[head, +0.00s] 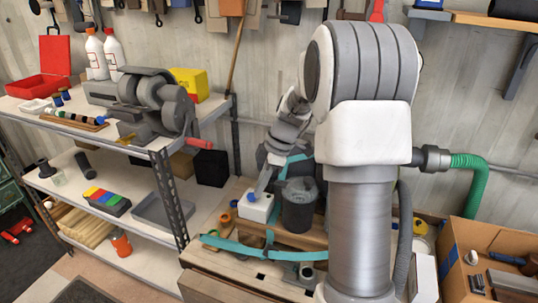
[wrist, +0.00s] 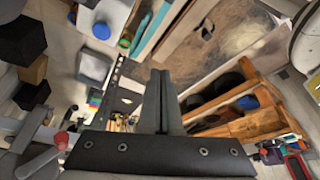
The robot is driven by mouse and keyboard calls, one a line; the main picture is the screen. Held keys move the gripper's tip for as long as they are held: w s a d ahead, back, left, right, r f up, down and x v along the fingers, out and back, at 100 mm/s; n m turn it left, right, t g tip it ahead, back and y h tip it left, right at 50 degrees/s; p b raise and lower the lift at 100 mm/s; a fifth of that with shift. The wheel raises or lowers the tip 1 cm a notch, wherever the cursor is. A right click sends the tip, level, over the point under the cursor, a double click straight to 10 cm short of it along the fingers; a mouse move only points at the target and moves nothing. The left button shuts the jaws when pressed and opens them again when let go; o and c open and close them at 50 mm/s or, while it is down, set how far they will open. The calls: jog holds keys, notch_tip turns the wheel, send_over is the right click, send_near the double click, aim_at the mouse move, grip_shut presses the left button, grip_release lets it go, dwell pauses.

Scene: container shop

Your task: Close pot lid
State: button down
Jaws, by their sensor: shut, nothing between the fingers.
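A dark grey pot (head: 299,208) stands on the wooden bench, just left of my arm's column in the head view. Its top looks grey and uneven; I cannot tell whether the lid lies flat on it or is tilted. My gripper (head: 263,182) is small in the head view, left of the pot and above a white box, apart from the pot. In the wrist view my gripper's fingers (wrist: 160,78) are together and empty. I cannot make out the pot for sure in the wrist view.
A white box (head: 256,208) with a blue part stands left of the pot. A teal strip (head: 262,251) lies in front. A metal shelf (head: 160,150) with machinery stands to the left. A cardboard box (head: 480,265) holds tools at the right.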

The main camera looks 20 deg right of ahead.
jog(key=w+a+v, duration=0.1)
jog(key=v, duration=0.8)
jog(key=s+a+r+m+t+h, duration=0.1)
jog(key=s+a+r+m, duration=0.25)
jog(key=s, duration=0.25)
jog(key=s+a+r+m+t+h, duration=0.1)
jog(key=s+a+r+m, duration=0.25)
jog(key=s, duration=0.25)
jog(key=s+a+f+m+t+h, duration=0.1)
jog(key=s+a+f+m, duration=0.1)
jog(key=s, duration=0.4)
jog(key=s+a+f+m+t, duration=0.1)
jog(key=s+a+f+m, duration=0.1)
jog(key=s+m, duration=0.3)
jog(key=shift+s+m+h+b, duration=0.3)
jog(key=shift+s+h, duration=0.1)
jog(key=shift+s, duration=0.45)
